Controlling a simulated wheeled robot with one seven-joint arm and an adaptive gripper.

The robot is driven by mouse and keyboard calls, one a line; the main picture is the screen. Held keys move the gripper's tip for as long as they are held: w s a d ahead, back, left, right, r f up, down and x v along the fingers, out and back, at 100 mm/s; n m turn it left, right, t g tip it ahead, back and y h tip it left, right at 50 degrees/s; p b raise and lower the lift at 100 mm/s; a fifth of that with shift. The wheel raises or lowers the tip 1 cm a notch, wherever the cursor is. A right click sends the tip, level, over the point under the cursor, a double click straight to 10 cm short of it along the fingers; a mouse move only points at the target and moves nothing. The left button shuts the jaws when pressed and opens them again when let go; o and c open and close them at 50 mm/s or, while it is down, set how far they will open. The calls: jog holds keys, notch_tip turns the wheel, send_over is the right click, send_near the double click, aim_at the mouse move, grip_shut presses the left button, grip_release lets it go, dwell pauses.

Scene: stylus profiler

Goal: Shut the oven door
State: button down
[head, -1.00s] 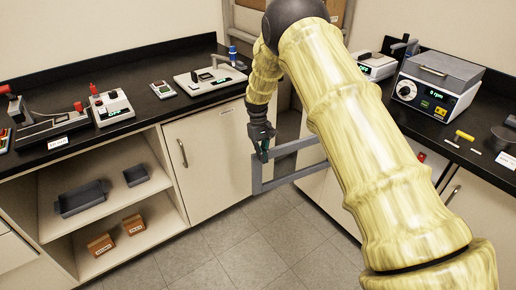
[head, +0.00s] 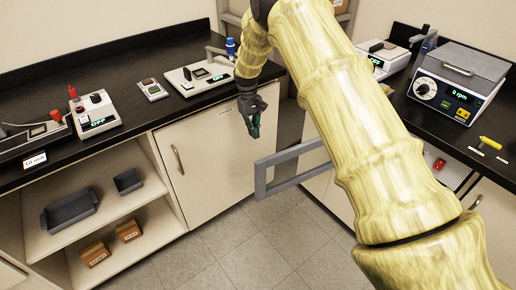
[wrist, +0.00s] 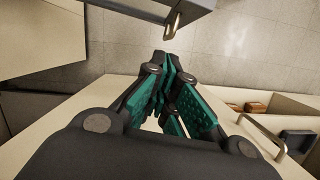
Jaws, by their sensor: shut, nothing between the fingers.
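A grey rectangular frame (head: 262,179), which looks like the open oven door, juts out over the floor gap between the two counters. Its right part is hidden behind my arm, and the oven body cannot be made out. In the wrist view a grey panel edge (wrist: 140,9) with a metal handle (wrist: 174,22) shows at the top, beyond my fingertips. My gripper (head: 255,131) is shut and empty, above and slightly left of the frame's near corner in the head view. It also shows in the wrist view (wrist: 165,62), apart from the handle.
A white cabinet door (head: 205,165) with a handle is close beside my gripper on the left. Open shelves (head: 130,205) hold trays and boxes. Instruments stand on the black counters, including a centrifuge-like box (head: 455,85) at right. The tiled floor (head: 235,240) is clear.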

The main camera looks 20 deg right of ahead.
jog(key=s+d+f+p, duration=0.1)
jog(key=s+f+p, duration=0.2)
jog(key=s+f, duration=0.3)
notch_tip(320, 180, down, 3)
jog(key=shift+d+f, duration=0.15)
dwell(0.5)
